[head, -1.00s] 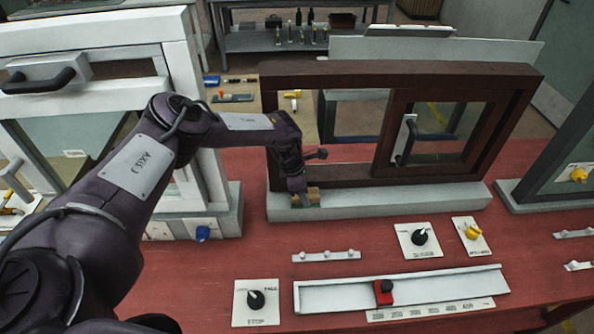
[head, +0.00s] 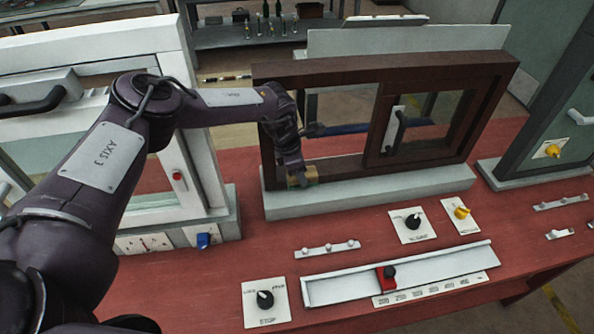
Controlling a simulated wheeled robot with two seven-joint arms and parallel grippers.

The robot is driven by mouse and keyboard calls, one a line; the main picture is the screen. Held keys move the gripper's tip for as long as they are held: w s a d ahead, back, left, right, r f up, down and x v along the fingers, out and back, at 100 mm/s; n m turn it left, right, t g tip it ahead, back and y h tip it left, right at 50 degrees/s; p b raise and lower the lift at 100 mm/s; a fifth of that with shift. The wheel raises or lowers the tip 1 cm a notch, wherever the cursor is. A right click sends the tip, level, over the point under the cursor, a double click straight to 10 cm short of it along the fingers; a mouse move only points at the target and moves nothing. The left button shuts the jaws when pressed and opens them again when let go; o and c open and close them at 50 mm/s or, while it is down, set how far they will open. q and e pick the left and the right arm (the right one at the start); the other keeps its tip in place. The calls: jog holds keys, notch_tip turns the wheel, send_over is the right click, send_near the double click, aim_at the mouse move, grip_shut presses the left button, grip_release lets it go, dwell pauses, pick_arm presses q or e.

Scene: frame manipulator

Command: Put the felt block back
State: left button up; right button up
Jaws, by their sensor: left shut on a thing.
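My left gripper (head: 298,182) points down at the lower left corner of the dark brown window frame (head: 330,176). It is shut on a small tan block (head: 311,174), which I take to be the felt block. The block is at the frame's bottom rail, just above the pale sill base (head: 372,195). The gripper hides part of the block, and I cannot tell whether the block touches the frame. My right gripper is not in view.
A white window frame (head: 205,150) stands at the left and a dark grey one (head: 540,110) at the right. In front are a slide rail (head: 440,264) with a red slider (head: 386,279), black knobs (head: 265,299) and a small peg rail (head: 328,249). Bare red table lies between them.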

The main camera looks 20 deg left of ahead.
pick_arm(q)
jog(key=shift+w+d, duration=0.1)
jog(key=shift+d, duration=0.15)
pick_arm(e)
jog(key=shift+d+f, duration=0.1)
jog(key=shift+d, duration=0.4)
